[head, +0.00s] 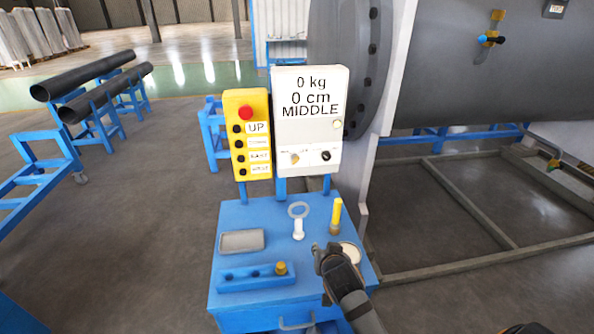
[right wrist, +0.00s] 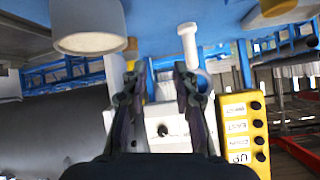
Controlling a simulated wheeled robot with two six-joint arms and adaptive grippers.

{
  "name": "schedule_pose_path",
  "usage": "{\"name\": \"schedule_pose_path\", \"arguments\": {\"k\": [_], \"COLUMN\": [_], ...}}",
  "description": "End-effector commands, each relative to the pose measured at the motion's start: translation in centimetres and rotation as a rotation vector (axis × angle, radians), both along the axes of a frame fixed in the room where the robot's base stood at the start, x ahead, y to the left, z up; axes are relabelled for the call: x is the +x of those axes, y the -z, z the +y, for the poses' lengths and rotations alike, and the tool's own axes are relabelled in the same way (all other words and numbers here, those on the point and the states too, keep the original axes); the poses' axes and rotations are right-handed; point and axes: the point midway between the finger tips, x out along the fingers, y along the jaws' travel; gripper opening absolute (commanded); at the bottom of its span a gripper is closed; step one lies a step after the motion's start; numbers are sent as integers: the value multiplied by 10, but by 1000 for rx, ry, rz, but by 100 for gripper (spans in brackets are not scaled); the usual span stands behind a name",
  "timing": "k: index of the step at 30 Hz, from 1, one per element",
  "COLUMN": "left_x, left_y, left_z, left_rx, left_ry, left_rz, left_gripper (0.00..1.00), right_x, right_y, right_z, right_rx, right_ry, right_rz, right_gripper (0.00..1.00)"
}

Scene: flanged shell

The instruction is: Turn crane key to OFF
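The white display panel (head: 308,130) reads "0 kg", "0 cm", "MIDDLE". On its lower part are a small brass-coloured key or switch (head: 294,157) at left and a round black knob (head: 326,156) at right. Their labels are too small to read. In the right wrist view the picture is upside down and a dark knob (right wrist: 163,130) shows on the white panel beyond the fingers. My right gripper (head: 324,253) is over the blue cart's right side, below and in front of the panel. Its fingers (right wrist: 160,72) are apart with nothing between them.
The yellow button box (head: 246,112) stands left of the panel. The blue cart top (head: 262,213) holds a grey tray (head: 242,242), a white bolt (head: 298,229), a ring (head: 298,209), a yellow-handled tool (head: 336,216) and a pale round part (head: 350,250). A large flanged shell (head: 480,75) is behind at right.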

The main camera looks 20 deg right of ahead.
Motion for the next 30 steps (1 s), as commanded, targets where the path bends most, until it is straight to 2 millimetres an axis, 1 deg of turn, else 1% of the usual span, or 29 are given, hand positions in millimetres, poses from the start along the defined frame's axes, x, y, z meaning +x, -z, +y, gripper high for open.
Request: {"name": "schedule_pose_path", "arguments": {"k": [1, 2, 3, 5, 6, 9, 12, 17, 20, 30], "left_x": [0, 0, 0, 0, 0, 0, 0, 0, 0, 0], "left_y": [0, 0, 0, 0, 0, 0, 0, 0, -4, -23], "left_z": [0, 0, 0, 0, 0, 0, 0, 0, 0, -1], "left_rx": [0, 0, 0, 0, 0, 0, 0, 0, -1, -1], "left_ry": [0, 0, 0, 0, 0, 0, 0, 0, 0, 0], "left_rz": [0, 0, 0, 0, 0, 0, 0, 0, 0, 0], "left_gripper": [40, 40, 40, 40, 40, 40, 40, 40, 40, 40], "right_x": [23, 35, 51, 73, 86, 112, 124, 127, 136, 203], "right_y": [-18, -29, -44, -69, -85, -121, -140, -145, -146, -147], "right_z": [-3, -4, -5, -6, -4, 1, 6, 7, 4, -16], "right_rx": [32, 54, 87, 139, 176, 264, 319, 333, 332, 332], "right_ry": [43, 67, 93, 120, 130, 131, 118, 114, 113, 116], "right_rz": [-106, -172, -262, -392, -474, -645, -736, -756, -755, -752], "right_gripper": [28, 28, 28, 28, 28, 28, 28, 28, 28, 28]}}
